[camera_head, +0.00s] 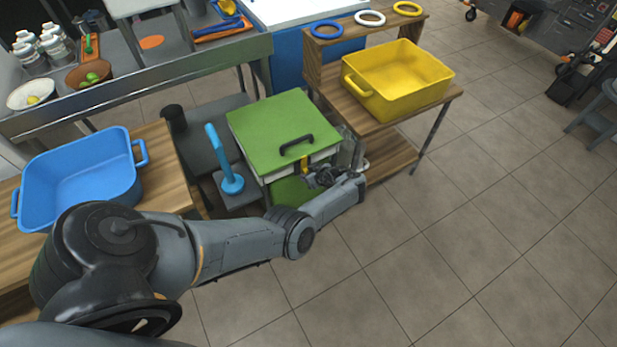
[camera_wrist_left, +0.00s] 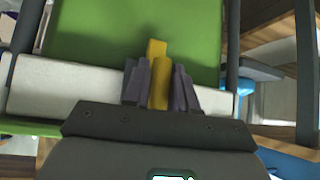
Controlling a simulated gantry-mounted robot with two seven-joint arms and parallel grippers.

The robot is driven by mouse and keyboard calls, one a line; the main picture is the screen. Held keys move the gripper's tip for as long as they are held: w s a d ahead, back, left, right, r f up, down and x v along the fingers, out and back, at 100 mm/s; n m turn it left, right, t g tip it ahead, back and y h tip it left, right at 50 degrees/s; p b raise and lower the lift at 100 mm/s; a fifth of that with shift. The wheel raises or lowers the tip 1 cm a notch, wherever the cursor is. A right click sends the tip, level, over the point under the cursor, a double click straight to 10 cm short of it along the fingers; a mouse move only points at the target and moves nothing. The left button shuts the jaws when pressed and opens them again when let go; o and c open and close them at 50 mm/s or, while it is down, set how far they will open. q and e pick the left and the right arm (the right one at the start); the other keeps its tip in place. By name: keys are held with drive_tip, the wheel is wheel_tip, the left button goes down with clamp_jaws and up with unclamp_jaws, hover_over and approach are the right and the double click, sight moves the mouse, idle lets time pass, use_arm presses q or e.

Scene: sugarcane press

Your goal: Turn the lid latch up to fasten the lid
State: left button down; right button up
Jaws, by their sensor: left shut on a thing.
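The press has a green lid (camera_head: 262,122) with a black handle (camera_head: 296,145) on top, and the lid lies down flat on the press body. The yellow lid latch (camera_head: 304,161) is at the press's front edge, below the handle. My left gripper (camera_head: 312,176) is at this front edge and is shut on the latch. In the left wrist view the yellow latch (camera_wrist_left: 157,50) stands between the dark fingers (camera_wrist_left: 158,82), its end sticking out past them over a green surface. The fingers hide part of the latch in the head view. My right gripper is not in view.
A blue lever (camera_head: 222,160) stands left of the press. A yellow bin (camera_head: 398,80) sits on the wooden shelf to the right, with rings behind it. A blue bin (camera_head: 80,180) is on the left table. The floor (camera_head: 450,230) in front is clear.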

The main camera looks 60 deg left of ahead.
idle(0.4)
use_arm(q)
drive_tip(key=c, duration=1)
unclamp_jaws()
drive_tip(key=shift+r, duration=0.1)
drive_tip(key=shift+d+r+p, duration=0.2)
drive_tip(key=shift+r+p, duration=0.05)
drive_tip(key=shift+p, duration=0.05)
drive_tip(key=p+v, duration=0.4)
drive_tip(key=v, duration=0.6)
drive_tip(key=shift+f, duration=0.1)
